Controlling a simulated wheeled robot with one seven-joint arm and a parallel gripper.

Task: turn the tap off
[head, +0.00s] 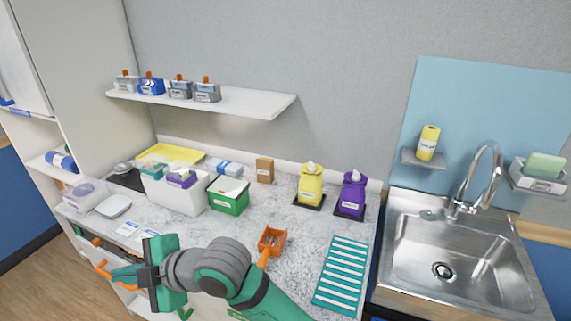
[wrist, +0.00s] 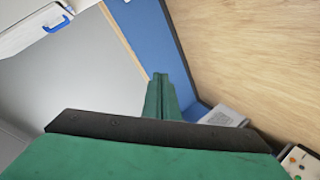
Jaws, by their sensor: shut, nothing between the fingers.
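The tap (head: 483,165) is a chrome gooseneck at the back of the steel sink (head: 395,250) on the right of the head view. Its base and a small side lever (head: 453,209) stand at the sink's back rim. I cannot tell whether water runs from the spout. My gripper (head: 116,275) is at the lower left, pointing left, in front of the counter and far from the tap. Its green fingers are shut and empty, and they also show in the wrist view (wrist: 161,90). The tap is not in the wrist view.
Small wall shelves flank the tap, with a yellow bottle (head: 428,142) and a green sponge (head: 545,165).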

